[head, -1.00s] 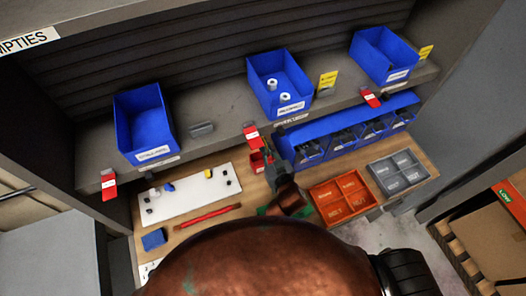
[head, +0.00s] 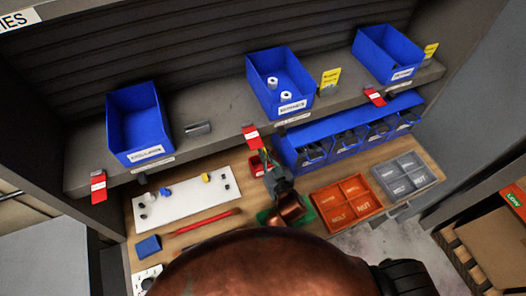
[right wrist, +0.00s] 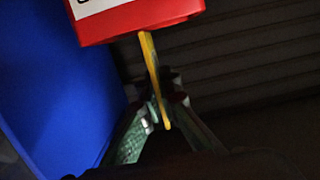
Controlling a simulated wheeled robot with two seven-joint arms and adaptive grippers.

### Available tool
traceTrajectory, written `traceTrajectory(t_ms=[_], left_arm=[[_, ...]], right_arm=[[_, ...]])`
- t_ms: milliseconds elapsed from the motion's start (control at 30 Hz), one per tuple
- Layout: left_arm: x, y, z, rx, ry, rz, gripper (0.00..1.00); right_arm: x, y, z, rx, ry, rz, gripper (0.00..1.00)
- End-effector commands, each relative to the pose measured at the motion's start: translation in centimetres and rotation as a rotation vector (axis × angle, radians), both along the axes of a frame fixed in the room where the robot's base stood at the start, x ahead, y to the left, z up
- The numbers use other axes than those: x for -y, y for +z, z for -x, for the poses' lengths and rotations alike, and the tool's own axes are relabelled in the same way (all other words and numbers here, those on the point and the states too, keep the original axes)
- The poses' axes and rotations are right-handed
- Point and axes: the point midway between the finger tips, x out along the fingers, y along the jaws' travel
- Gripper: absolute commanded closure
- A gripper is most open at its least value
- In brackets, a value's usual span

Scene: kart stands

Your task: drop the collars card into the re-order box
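My right gripper (head: 266,160) is low in front of the shelf edge, beside a small red box (head: 256,165) on the workbench. In the right wrist view my right gripper (right wrist: 160,110) has its fingers closed on a thin yellow card (right wrist: 151,65), seen edge-on, so its writing is hidden. A red piece with a white label (right wrist: 135,22) is at the top there, close to the card; I cannot tell if they touch. The grey holder (head: 198,128) beside the left blue bin (head: 137,120) carries no card. My left gripper is not in view.
Two yellow cards stand on the shelf, by the middle bin (head: 330,79) and right bin (head: 431,50). Red tags (head: 99,187) hang at the shelf edge. An orange tray (head: 350,203), a grey tray (head: 405,176) and a white board (head: 187,203) lie on the bench.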

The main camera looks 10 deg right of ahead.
Motion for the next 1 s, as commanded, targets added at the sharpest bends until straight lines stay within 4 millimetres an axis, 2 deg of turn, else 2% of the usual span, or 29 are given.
traceTrajectory(t_ms=[267,567,867,1000], left_arm=[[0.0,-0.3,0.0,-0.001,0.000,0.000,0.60],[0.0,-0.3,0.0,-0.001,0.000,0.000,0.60],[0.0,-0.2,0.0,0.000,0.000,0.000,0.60],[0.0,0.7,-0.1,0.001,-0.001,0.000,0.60]], right_arm=[[0.0,-0.6,0.0,0.000,0.000,-0.001,1.00],[0.0,-0.6,0.0,0.000,0.000,0.000,0.78],[0.0,-0.4,0.0,0.001,0.001,0.000,0.78],[0.0,1.1,0.0,0.002,0.001,0.001,0.78]])
